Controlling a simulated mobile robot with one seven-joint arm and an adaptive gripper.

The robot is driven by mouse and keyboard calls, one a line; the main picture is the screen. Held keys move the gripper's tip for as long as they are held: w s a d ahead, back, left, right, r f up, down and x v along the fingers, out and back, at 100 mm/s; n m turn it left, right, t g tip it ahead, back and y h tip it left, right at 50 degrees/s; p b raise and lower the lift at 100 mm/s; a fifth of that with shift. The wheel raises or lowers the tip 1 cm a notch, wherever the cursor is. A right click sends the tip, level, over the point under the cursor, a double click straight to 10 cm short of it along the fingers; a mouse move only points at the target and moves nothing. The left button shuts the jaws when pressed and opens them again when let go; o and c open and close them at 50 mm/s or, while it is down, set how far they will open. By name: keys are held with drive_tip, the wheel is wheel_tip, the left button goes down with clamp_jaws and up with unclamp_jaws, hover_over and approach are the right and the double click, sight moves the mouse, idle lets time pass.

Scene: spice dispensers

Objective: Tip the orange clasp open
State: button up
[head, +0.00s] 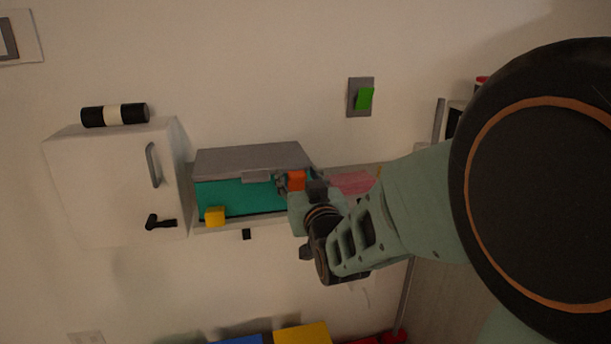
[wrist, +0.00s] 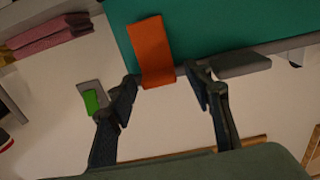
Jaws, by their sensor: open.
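The orange clasp (wrist: 152,48) is a flat orange strip on the teal front of a box (wrist: 220,20). In the wrist view its bent end lies between my fingertips. In the head view the clasp (head: 297,180) shows at the right end of the teal box (head: 240,194), partly hidden by my gripper. My gripper (wrist: 163,80) is open, with one finger on each side of the clasp's end. I cannot tell whether a finger touches it. In the head view my gripper (head: 298,188) is right at the box's front.
A grey lid (head: 250,158) tops the box. A yellow block (head: 215,216) sits at its lower left. A white cabinet (head: 110,180) stands left. A pink stack (head: 352,182) lies right. A green switch (head: 364,98) is on the wall above.

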drive_tip(key=shift+c, duration=0.5)
clamp_jaws()
